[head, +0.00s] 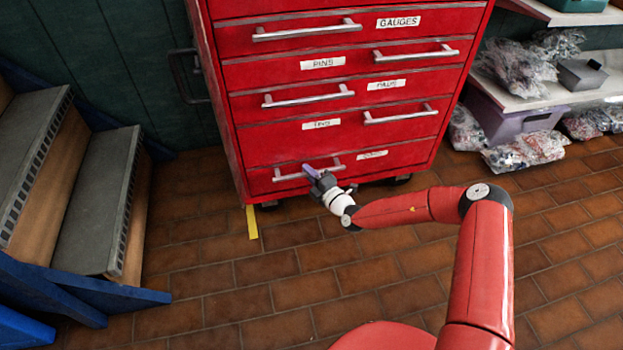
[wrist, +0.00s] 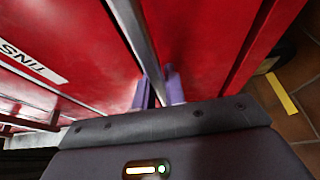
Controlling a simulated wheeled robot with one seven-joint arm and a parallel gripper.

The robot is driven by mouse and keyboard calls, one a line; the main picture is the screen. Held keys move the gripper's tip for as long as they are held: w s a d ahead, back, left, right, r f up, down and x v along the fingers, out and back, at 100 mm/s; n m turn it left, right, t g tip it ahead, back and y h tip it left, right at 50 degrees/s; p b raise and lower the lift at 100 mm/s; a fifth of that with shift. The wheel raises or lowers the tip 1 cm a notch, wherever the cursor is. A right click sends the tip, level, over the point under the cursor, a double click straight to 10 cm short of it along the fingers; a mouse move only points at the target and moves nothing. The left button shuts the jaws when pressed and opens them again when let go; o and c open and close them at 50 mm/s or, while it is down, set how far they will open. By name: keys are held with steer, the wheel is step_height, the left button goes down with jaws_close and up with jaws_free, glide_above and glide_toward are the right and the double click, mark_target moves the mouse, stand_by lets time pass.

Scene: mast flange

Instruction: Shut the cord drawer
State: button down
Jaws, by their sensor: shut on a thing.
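The red cabinet's bottom drawer (head: 262,180) has a long silver handle (head: 289,177) and a small white label (head: 372,155) too small to read, so I cannot confirm it is the cord drawer. Its front looks flush or nearly flush with the fronts above; a small gap cannot be ruled out. My gripper (head: 309,171) is at the middle of this handle. In the wrist view its purple fingers (wrist: 159,88) stand on both sides of the handle bar (wrist: 135,30), shut on it. The bar's part at the fingertips is partly hidden.
Other drawers with silver handles (head: 308,96) sit above, their fronts closed. Wooden steps with blue frames (head: 85,200) stand at left. A shelf with bags and a purple bin (head: 510,120) is at right. Brick floor with a yellow strip (head: 252,222) is clear in front.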

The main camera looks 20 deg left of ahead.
steer(key=shift+w, duration=0.2)
steer(key=c, duration=1.4)
jaws_free()
steer(key=shift+a, duration=0.1)
steer(key=shift+c, duration=0.2)
steer(key=shift+s, duration=0.1)
steer(key=p+v, duration=0.1)
steer(key=v, duration=0.6)
steer(key=shift+d, duration=0.3)
steer(key=shift+s, duration=0.15)
